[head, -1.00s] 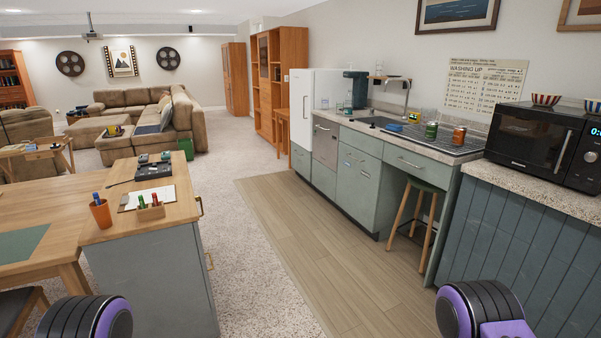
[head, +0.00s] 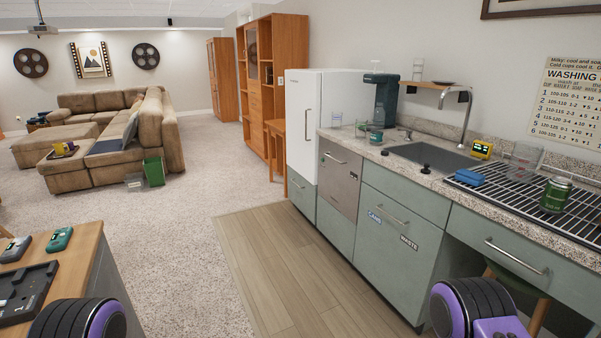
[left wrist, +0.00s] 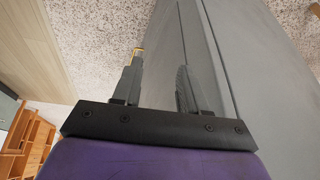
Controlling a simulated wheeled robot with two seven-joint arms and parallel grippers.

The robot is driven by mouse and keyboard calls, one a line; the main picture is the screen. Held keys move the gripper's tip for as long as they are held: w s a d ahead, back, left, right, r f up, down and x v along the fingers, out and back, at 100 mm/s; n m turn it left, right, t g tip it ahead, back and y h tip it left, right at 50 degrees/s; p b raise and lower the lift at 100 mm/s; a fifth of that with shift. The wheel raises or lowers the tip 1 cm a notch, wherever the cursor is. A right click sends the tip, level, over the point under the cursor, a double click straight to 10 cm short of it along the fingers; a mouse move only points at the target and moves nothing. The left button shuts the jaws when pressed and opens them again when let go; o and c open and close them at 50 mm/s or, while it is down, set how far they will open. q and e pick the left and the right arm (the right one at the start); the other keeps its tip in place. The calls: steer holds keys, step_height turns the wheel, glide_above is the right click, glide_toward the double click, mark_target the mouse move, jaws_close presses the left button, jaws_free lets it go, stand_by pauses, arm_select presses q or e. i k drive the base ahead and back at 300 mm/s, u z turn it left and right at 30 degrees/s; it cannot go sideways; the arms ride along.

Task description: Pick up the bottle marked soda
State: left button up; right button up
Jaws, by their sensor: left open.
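I cannot make out a bottle marked soda in either view. In the head view, a dark green machine (head: 380,100) stands on the far end of the counter beside the white fridge, with small clear and green vessels around its foot; no writing on them is readable. My left gripper (left wrist: 158,88) shows in the left wrist view, its two fingers apart and empty, beside a grey cabinet side (left wrist: 250,75). In the head view only purple and black parts of my arms show at the bottom edge; my right gripper is out of sight.
A wooden-topped island (head: 85,240) is at lower left. The wood-look floor (head: 275,265) between is clear.

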mark_target(378, 115)
steer(key=i, duration=3.4)
steer(key=z, duration=0.35)
